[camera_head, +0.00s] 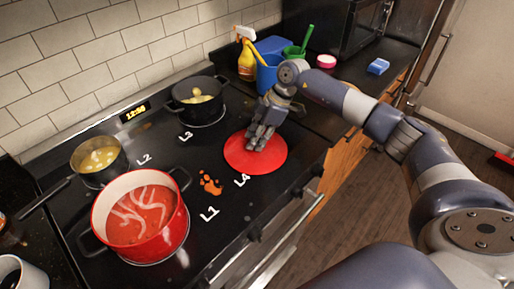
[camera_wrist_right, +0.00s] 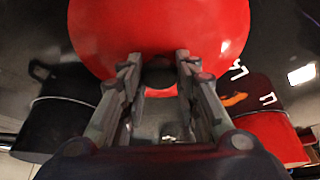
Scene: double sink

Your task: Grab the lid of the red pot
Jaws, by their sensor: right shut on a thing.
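The red lid (camera_head: 258,158) is a flat red disc over the L4 spot of the black stovetop. I cannot tell whether it touches the stove. My right gripper (camera_head: 261,140) reaches down over it and is shut on its dark knob, which shows between the fingers in the right wrist view (camera_wrist_right: 159,76). The lid (camera_wrist_right: 160,25) fills the top of that view. The red pot (camera_head: 140,217) stands uncovered at L1, with red soup and pale swirls inside. It also shows at the right wrist view's lower right (camera_wrist_right: 270,138). My left gripper is not in view.
A black pot (camera_head: 197,112) stands at L3 and a small saucepan (camera_head: 98,163) at L2, its handle pointing left. An orange spill (camera_head: 210,184) lies between pot and lid. A spray bottle (camera_head: 246,58) and blue cup (camera_head: 267,76) stand behind my right arm.

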